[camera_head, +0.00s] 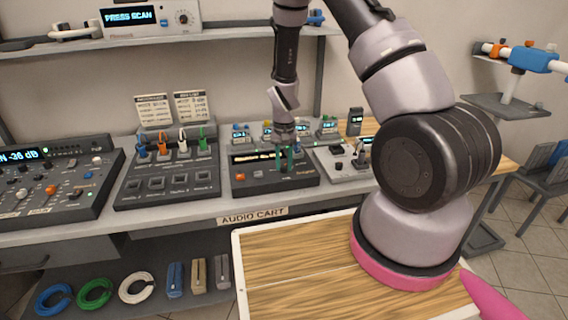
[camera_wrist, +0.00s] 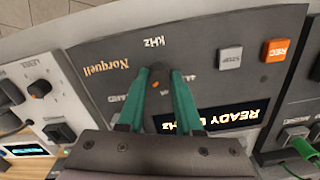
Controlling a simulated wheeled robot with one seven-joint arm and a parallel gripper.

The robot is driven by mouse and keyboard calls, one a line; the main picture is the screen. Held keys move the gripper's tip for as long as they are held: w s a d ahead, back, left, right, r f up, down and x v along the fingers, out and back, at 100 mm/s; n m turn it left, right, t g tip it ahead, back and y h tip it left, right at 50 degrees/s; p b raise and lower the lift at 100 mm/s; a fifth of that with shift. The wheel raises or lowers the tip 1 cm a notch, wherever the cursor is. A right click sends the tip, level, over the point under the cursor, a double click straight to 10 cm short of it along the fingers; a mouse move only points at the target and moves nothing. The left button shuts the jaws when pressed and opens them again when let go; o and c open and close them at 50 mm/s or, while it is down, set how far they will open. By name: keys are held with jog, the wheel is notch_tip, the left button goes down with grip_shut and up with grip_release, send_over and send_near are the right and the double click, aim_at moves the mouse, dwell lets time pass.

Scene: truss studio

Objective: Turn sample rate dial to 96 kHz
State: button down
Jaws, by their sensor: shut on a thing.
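The recorder (camera_head: 296,183) is a dark panel on the audio cart; it also shows upside down in the wrist view (camera_wrist: 105,50). Its sample rate dial (camera_wrist: 158,71) is a small dark knob beside the "kHz" label. My gripper (camera_head: 286,165) points down at the panel, and its green fingers (camera_wrist: 160,82) are shut on the dial. A small orange mark shows between the fingertips. The lit display (camera_wrist: 235,115) reads "READY" with "Hz" at its end; a finger hides the number between. The scale marks around the dial are mostly covered.
The orange REC button (camera_wrist: 276,51) and pale STOP button (camera_wrist: 230,55) sit on the same panel. A grey device with a level knob (camera_head: 339,149) stands right of the recorder in the head view. A dark unit with several coloured plugs (camera_head: 168,183) stands left.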

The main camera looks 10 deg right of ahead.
aim_at(284, 165)
jog(key=shift+m, duration=0.9)
jog(key=c, duration=0.6)
grip_release()
notch_tip(284, 165, up, 11)
jog(key=shift+f, duration=0.1)
